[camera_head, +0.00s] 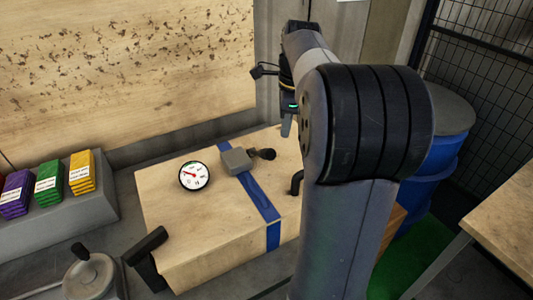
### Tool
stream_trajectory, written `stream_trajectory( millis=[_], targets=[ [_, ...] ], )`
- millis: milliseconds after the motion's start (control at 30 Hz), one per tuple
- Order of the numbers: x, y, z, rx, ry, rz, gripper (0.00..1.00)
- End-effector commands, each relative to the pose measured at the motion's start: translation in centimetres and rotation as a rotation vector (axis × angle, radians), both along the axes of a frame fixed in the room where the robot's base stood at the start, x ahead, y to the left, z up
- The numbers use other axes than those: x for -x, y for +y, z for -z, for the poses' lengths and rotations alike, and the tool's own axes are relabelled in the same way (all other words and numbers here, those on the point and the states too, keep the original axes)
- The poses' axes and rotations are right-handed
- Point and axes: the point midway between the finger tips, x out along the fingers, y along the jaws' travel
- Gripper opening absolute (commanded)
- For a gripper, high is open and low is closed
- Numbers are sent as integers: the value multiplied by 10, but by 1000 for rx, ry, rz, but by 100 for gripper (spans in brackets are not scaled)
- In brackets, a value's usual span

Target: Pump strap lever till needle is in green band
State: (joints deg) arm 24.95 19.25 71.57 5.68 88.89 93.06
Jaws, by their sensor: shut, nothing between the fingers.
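A wooden crate (180,228) stands in the middle with a blue strap (262,204) across its top and down its front side. A grey ratchet block (236,161) sits on the strap, and its lever with a black knob (265,154) points right. A round white gauge (193,176) with a black rim lies left of the block. Its needle looks red and points up-left; the green band is too small to make out. My gripper (286,130) is shut and empty, above and behind the knob, apart from it in the picture. My arm hides the crate's right part.
Purple, green and yellow labelled stacks (48,185) stand on a grey ledge at the left. A handwheel (90,275) is at the lower left. A black bent handle (296,182) is by the crate's right side. A blue barrel (440,155) and wooden table (505,205) are right.

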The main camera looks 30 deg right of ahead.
Motion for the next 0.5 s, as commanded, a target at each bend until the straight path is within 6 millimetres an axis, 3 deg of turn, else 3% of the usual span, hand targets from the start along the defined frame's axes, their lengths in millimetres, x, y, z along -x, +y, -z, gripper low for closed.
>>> stream_trajectory(
  millis=[200,500],
  targets=[
    [1,-2,-24,0,0,1,0],
    [1,-2,-27,0,1,0,0]
  ],
)
